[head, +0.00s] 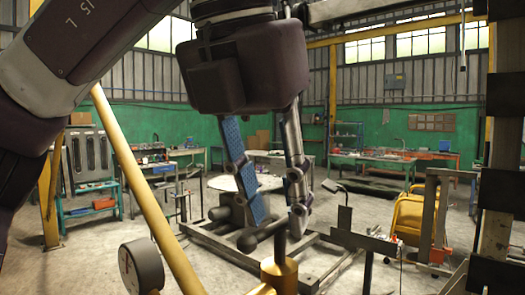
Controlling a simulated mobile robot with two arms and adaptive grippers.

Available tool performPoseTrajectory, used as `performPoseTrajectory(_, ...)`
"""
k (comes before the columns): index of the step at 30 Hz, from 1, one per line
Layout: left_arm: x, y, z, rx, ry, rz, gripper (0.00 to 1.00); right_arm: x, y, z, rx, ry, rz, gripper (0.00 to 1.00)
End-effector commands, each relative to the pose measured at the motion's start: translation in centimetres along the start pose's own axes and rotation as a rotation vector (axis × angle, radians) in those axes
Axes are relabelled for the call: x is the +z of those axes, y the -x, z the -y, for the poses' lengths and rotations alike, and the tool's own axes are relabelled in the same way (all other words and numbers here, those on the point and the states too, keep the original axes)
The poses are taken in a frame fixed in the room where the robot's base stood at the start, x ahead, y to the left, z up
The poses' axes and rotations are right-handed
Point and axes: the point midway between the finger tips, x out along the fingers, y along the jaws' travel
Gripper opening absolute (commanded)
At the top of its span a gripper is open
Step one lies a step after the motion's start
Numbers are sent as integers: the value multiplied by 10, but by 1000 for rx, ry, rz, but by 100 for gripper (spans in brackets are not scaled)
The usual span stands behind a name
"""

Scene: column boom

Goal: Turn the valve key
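The valve key shows low in the middle of the head view. It has a dark crossbar (264,232) with a rounded end on the left. A short dark stem stands below it, on a brass-coloured cylinder (279,274). My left gripper (278,220) points down over the key with its two long fingers spread apart. One finger shows a blue pad on the left; the other is grey, on the right. The right finger hides the crossbar's right end. Whether either finger touches the bar I cannot tell. My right gripper is not in view.
A round gauge (141,268) and a slanting yellow pipe (150,200) stand at the lower left. Dark metal frames stand at the right. Open concrete floor lies between.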

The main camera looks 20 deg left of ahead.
Motion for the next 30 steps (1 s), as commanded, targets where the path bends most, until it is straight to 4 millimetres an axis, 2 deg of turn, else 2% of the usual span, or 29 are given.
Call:
performPoseTrajectory(1,0,11,0,0,4,8,29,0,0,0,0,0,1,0)
performPoseTrajectory(6,0,39,0,0,5,8,29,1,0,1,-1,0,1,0)
performPoseTrajectory(12,0,65,0,1,4,5,29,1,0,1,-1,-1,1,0)
performPoseTrajectory(19,0,80,0,-1,2,3,29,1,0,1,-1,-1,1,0)
performPoseTrajectory(30,0,82,0,-1,1,2,29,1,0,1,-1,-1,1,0)
